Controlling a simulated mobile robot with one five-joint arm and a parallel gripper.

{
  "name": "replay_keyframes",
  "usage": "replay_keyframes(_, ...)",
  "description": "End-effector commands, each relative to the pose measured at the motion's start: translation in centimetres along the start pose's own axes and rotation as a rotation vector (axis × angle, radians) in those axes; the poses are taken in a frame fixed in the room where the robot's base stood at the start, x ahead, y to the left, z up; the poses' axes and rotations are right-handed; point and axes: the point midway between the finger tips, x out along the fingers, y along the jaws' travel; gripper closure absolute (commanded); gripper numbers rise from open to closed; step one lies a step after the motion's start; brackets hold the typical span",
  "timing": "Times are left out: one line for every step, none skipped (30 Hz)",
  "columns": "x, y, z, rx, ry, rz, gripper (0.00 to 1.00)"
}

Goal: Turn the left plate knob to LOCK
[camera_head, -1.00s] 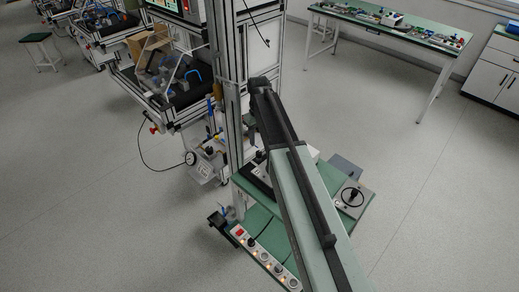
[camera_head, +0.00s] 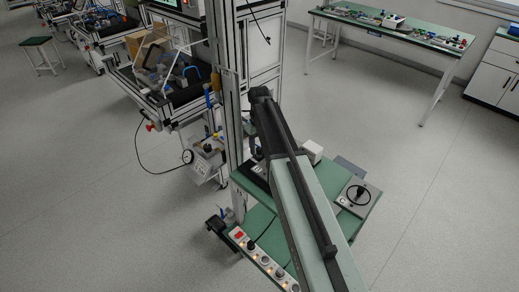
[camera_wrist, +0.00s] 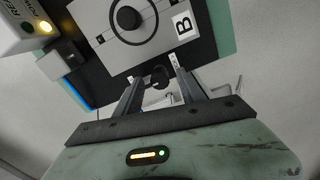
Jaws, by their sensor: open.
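In the wrist view, a grey plate (camera_wrist: 160,45) marked "B" lies on a black base and carries a round black knob (camera_wrist: 128,17) with a ring around it. My gripper (camera_wrist: 155,70) is open, its two fingers pointing toward the plate's near edge. The knob is beyond the fingertips, not between them. A small dark rounded part (camera_wrist: 160,76) shows between the fingers; I cannot tell what it is. In the head view my arm hides most of the left plate (camera_head: 257,169). The right plate (camera_head: 345,203) with its black knob (camera_head: 358,194) is clear of my arm. No LOCK marking is readable.
A white box (camera_head: 313,151) stands on the green bench (camera_head: 263,214); the wrist view shows its lit yellow lamp (camera_wrist: 45,27). A button strip (camera_head: 265,260) lines the near edge. An aluminium frame post (camera_head: 231,120) rises close left of my arm. Open floor lies right.

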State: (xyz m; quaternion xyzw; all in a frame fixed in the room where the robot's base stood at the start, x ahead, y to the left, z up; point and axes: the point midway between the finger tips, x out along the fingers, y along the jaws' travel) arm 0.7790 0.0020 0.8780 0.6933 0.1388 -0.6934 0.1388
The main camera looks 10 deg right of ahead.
Motion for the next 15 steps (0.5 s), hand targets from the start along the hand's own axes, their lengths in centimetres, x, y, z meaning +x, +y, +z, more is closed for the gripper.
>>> replay_keyframes(-0.05, 0.01, 0.01, 0.000, 0.000, 0.000, 0.59)
replay_keyframes(-0.05, 0.02, 0.01, 0.000, 0.000, 0.000, 0.67)
replay_keyframes(-0.05, 0.02, 0.01, 0.000, 0.000, 0.000, 0.78)
replay_keyframes(-0.05, 0.03, 0.01, 0.001, 0.000, 0.000, 0.87)
replay_keyframes(-0.05, 0.03, 0.02, 0.001, 0.000, 0.000, 0.95)
replay_keyframes(-0.05, 0.04, 0.02, 0.001, 0.000, 0.000, 1.00)
replay_keyframes(-0.05, 0.04, 0.02, 0.001, 0.000, 0.000, 1.00)
replay_keyframes(-0.05, 0.05, 0.02, 0.001, 0.000, 0.000, 1.00)
replay_keyframes(-0.05, 0.05, 0.02, 0.001, 0.000, 0.000, 1.00)
replay_keyframes(-0.05, 0.05, 0.02, 0.002, 0.000, 0.000, 1.00)
replay_keyframes(-0.05, 0.06, 0.02, 0.004, 0.000, 0.000, 1.00)
replay_keyframes(-0.05, 0.06, 0.02, 0.007, 0.000, 0.000, 1.00)
replay_keyframes(-0.05, 0.06, 0.03, 0.011, 0.000, 0.000, 1.00)
replay_keyframes(-0.05, 0.07, 0.03, 0.017, 0.000, 0.000, 1.00)
replay_keyframes(-0.05, 0.07, 0.03, 0.027, 0.000, 0.000, 1.00)
